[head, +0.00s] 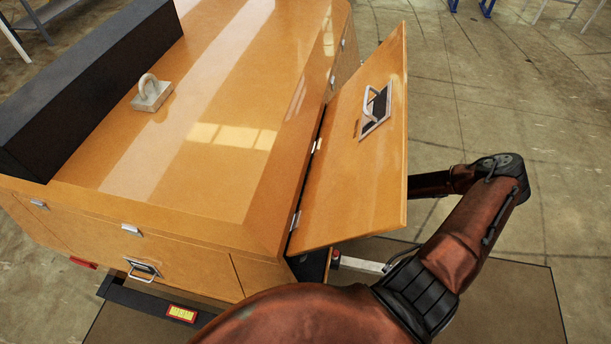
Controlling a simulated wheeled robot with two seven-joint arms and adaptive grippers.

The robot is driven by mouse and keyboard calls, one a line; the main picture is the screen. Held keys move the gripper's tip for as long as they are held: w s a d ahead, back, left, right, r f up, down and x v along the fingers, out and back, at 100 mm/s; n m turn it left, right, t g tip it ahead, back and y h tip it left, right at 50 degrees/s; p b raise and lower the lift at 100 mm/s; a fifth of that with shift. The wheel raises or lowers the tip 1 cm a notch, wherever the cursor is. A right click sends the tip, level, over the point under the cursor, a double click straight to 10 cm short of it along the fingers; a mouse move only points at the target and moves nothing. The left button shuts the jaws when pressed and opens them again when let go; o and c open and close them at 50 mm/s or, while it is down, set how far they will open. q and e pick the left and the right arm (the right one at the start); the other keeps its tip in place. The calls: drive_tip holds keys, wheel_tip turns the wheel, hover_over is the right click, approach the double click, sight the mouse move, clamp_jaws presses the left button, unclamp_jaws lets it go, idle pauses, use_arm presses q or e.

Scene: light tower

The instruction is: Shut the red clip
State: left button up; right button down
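I cannot pick out a red clip for certain. A small red piece (335,257) shows below the open door, at the end of a pale metal bar, but I cannot tell whether it is the clip. The orange door (352,175) stands open on the right side of the orange cabinet (215,130), and the inside behind it is hidden. My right arm bends at the right and its forearm passes behind the door, so the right gripper is hidden. My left gripper is not in the picture.
A latch handle (376,108) sits on the door's outer face. A lifting eye (151,92) stands on the cabinet top, beside a black block (85,85). Another handle (143,269) is on the lower panel. A red marker (83,262) sits low at left. Concrete floor is open at right.

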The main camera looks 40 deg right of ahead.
drive_tip(key=c, duration=2.4)
unclamp_jaws()
drive_tip(key=v, duration=1.2)
drive_tip(key=shift+a, duration=0.1)
